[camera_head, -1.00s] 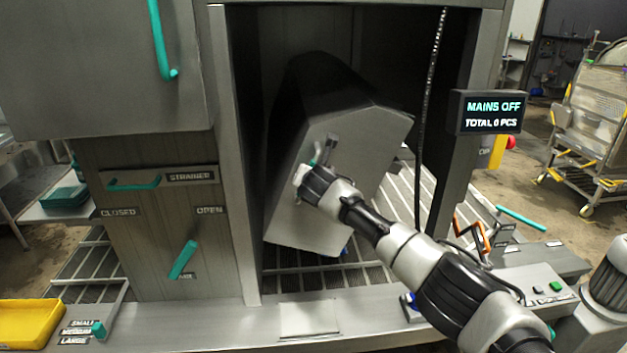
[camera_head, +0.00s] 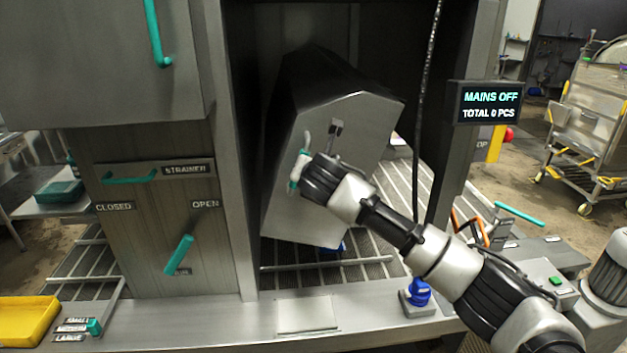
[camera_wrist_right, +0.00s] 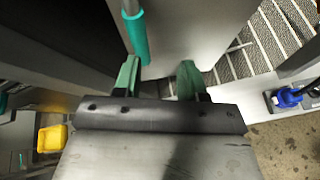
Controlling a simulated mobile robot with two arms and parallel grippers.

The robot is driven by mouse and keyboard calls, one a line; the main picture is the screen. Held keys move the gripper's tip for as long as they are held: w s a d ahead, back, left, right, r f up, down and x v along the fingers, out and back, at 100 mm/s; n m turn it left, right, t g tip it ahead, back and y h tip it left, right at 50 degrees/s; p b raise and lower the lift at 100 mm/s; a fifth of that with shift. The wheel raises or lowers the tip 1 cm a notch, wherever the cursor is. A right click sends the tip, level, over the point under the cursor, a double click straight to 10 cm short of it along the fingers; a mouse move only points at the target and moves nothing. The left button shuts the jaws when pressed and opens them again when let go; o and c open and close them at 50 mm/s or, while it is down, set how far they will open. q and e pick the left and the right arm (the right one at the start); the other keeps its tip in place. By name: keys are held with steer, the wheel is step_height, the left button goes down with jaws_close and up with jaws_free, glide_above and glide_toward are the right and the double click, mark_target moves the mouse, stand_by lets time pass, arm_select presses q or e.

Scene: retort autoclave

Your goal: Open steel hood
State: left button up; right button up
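The steel hood (camera_head: 345,130) is a grey angular box inside the machine's dark bay, and it sits tilted. A grey bracket (camera_head: 335,130) is on its front face. My right gripper (camera_head: 298,172) is at the left part of that face, and the wrist covers part of it. In the right wrist view, a bar with a teal end (camera_wrist_right: 138,38), which looks like the hood's handle, reaches down beside the left finger. The teal fingers of the right gripper (camera_wrist_right: 160,80) are apart. Contact with the bar cannot be told. My left gripper is not in view.
A chain (camera_head: 428,90) hangs at the bay's right side. A slatted grate (camera_head: 345,268) lies under the hood. The display (camera_head: 487,104) reads MAINS OFF. A blue knob (camera_head: 418,292) is near the front ledge, and a yellow tray (camera_head: 25,322) is at lower left.

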steer(key=shift+s+a+r+b, duration=0.15)
steer(key=shift+s+r, duration=0.1)
steer(key=shift+s, duration=0.3)
steer(key=shift+s+a+r+b, duration=0.15)
steer(key=shift+s+r, duration=0.1)
steer(key=shift+s, duration=0.25)
steer(key=shift+s, duration=0.1)
